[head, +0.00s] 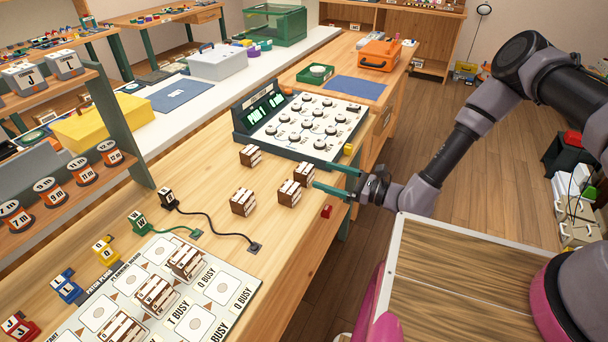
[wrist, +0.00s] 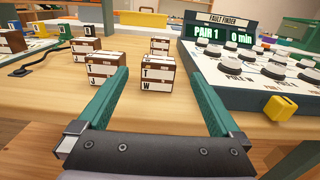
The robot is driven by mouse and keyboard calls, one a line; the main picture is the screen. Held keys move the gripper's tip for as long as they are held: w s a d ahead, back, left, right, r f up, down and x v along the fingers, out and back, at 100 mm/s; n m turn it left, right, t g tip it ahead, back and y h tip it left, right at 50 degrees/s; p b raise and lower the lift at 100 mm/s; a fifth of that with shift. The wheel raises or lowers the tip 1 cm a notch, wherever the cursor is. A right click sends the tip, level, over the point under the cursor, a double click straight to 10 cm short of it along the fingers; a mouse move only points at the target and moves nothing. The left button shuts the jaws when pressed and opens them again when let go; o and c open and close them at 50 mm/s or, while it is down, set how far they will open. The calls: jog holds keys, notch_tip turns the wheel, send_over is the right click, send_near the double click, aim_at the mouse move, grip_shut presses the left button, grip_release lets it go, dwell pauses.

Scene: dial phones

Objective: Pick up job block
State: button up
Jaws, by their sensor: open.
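Several brown-and-white job blocks stand loose on the wooden bench. The nearest one, marked T and W (wrist: 158,73), is centred ahead of my gripper; it shows in the head view as the right block (head: 303,172). Another block, marked J (wrist: 103,69), is just left of it in the wrist view (head: 289,193). Two more stand farther off (head: 250,155) (head: 242,202). My gripper (head: 318,177) is open and empty, its green fingers low over the bench edge, pointing at the T-W block. Whether the tips flank that block is unclear.
The fault finder console (head: 300,125), with a yellow part (wrist: 280,108), stands close to my gripper's right in the wrist view. The planning board (head: 240,285) holds several blocks. Plugs on cords (head: 168,198) and a red piece (head: 326,211) lie on the bench.

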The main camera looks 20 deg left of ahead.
aim_at(297, 167)
jog(key=shift+s+a+f, duration=0.1)
jog(key=shift+a+f, duration=0.1)
jog(key=shift+a, duration=0.1)
jog(key=a, duration=0.7)
jog(key=w+a, duration=0.1)
jog(key=a, duration=0.2)
jog(key=shift+a+r, duration=0.1)
jog(key=shift+a, duration=0.05)
jog(key=c, duration=1.4)
jog(key=shift+c, duration=0.2)
jog(key=shift+r, duration=0.15)
